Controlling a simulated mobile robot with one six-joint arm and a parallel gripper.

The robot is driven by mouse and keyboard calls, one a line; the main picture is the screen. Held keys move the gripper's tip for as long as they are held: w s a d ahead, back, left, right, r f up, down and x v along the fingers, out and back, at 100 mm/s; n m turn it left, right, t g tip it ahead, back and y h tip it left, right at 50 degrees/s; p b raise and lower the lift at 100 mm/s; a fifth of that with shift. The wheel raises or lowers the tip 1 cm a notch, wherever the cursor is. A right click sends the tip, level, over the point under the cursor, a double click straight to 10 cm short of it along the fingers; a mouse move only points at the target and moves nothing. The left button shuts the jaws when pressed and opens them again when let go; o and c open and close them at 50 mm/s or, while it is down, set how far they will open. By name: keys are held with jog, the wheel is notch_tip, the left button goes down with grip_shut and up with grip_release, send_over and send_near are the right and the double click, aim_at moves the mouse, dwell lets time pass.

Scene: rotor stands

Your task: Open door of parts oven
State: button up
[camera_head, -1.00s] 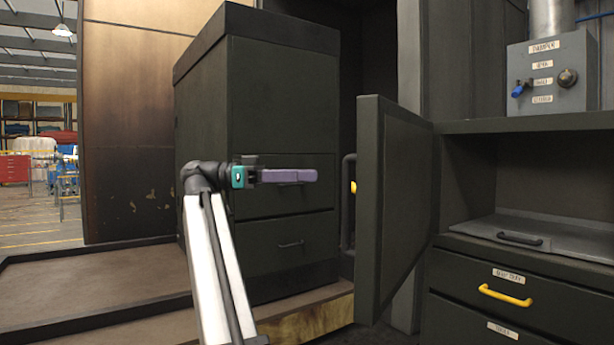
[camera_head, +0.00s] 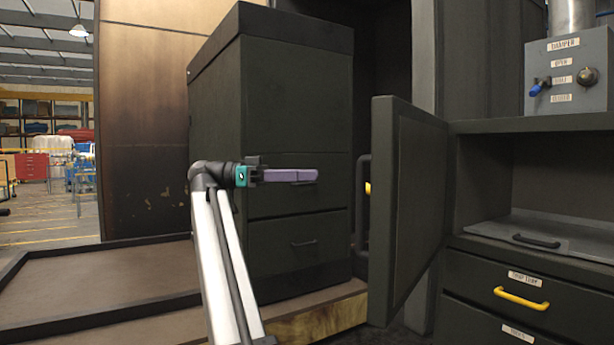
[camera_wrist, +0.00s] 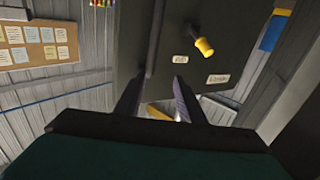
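A dark door (camera_head: 408,215) stands swung out from the dark housing in the head view, its face turned to the right. A black bar handle (camera_head: 362,215) with a yellow part shows just left of its edge. I cannot tell for sure that this is the oven's door. My gripper (camera_head: 316,175), with purple fingers, points right, left of the door and apart from it in the picture. In the wrist view the fingers (camera_wrist: 158,80) are spread with nothing between them. Beyond them is a dark panel (camera_wrist: 215,50) with a yellow-ended handle (camera_wrist: 203,45) and pale labels.
A tall dark cabinet (camera_head: 295,100) with drawers stands behind my gripper. At right are an open shelf, a drawer with a yellow handle (camera_head: 521,298) and a grey damper box (camera_head: 570,78). A low rimmed platform (camera_head: 90,285) lies at left; open floor is beyond it.

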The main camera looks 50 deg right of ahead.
jog(key=shift+w+d+b, duration=0.2)
jog(key=shift+w+b, duration=1.8)
jog(key=shift+w, duration=0.5)
jog(key=shift+c, duration=0.2)
